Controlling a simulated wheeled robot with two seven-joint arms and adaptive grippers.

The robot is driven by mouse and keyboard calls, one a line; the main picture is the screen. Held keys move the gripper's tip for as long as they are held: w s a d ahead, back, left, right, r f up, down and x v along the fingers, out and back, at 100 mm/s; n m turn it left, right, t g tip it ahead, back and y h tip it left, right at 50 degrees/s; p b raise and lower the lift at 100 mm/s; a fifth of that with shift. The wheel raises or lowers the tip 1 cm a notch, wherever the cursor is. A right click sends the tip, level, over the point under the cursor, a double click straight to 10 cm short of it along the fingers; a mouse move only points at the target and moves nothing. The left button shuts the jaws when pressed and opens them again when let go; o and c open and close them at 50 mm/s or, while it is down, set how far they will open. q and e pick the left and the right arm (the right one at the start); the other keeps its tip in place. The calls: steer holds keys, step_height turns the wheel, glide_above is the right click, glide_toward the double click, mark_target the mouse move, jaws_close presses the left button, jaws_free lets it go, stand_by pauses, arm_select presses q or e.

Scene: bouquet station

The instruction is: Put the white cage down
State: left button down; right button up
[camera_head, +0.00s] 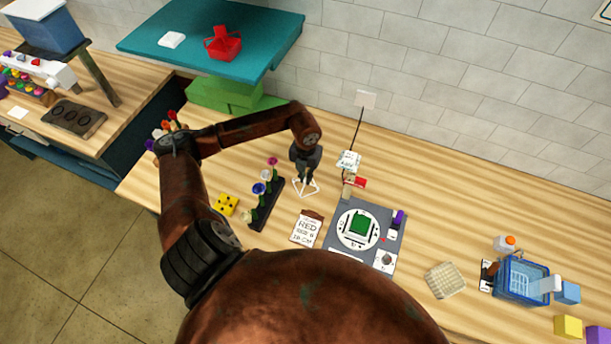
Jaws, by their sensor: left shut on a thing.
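The white cage (306,187) is a small open frame of thin white bars. It is at the tips of my left gripper (307,174), which points down and is shut on it. The cage is at or just above the wooden counter (410,210); I cannot tell whether it touches. The gripper hides the cage's top. My right gripper is not in view.
Left of the cage is a dark rack (264,206) with several flowers. To its right are a grey station (340,243) with a green block (361,223), and a sign on a thin post. A note card (306,230) lies in front.

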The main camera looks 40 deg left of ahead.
arm_select(q)
steer(key=shift+f, duration=0.1)
steer(key=shift+f, duration=0.15)
steer(key=c, duration=2.1)
jaws_free()
steer(key=shift+r, duration=0.2)
steer(key=shift+r, duration=0.3)
step_height(320, 180, up, 12)
steer(key=b, duration=0.2)
steer(key=shift+f, duration=0.25)
